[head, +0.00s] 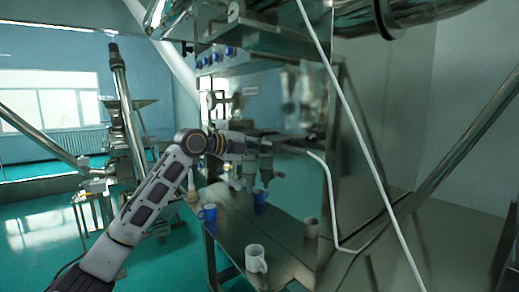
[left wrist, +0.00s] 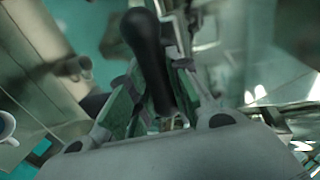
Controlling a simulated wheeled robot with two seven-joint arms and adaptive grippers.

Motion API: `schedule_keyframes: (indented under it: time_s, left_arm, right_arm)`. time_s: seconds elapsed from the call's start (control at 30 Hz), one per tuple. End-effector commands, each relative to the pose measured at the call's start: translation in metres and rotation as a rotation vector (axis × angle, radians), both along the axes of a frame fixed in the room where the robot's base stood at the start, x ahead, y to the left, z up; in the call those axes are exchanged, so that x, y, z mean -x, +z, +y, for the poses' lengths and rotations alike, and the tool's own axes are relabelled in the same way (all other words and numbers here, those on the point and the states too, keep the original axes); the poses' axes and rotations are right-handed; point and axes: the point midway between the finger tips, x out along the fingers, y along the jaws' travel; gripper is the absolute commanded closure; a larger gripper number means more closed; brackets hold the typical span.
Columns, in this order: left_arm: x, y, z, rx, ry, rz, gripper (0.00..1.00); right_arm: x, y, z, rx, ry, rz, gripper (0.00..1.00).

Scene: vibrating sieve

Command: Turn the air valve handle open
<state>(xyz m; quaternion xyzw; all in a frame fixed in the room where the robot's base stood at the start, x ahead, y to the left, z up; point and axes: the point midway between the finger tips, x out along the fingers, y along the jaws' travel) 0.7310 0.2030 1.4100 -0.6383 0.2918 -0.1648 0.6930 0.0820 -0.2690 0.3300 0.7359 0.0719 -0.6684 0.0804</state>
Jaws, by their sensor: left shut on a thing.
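The air valve handle (left wrist: 148,52) is a black, rounded lever in the left wrist view. It lies between the two fingers of my left gripper (left wrist: 155,98), which are shut on it. The lower part of the handle is partly hidden between the fingers. In the head view my left gripper (head: 265,148) is small, at the shiny machine panel above the table. The handle cannot be made out there. My right gripper is in neither view.
The shiny panel behind shows mug reflections. Blue knobs (head: 213,58) sit above.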

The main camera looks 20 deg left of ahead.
Motion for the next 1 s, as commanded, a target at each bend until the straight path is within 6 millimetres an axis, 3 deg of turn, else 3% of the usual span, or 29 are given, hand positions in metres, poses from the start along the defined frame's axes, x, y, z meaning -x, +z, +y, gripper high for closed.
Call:
schedule_keyframes:
  time_s: [0.07,0.1,0.27,0.7,1.0]
  left_arm:
    - [0.000,-0.002,-0.001,-0.004,-0.001,0.001,1.00]
    - [0.000,-0.002,-0.001,-0.005,-0.002,0.001,0.77]
    - [0.000,-0.001,0.000,-0.003,0.000,0.002,0.58]
    - [0.002,0.000,0.002,-0.001,0.000,0.001,0.58]
    - [0.020,0.004,0.016,-0.002,0.001,0.001,0.58]
  right_arm:
    - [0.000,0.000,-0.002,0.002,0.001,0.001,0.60]
    - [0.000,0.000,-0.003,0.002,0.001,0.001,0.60]
    - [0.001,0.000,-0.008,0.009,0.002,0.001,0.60]
    - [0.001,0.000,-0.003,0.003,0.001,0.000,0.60]
    - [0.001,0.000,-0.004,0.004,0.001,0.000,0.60]
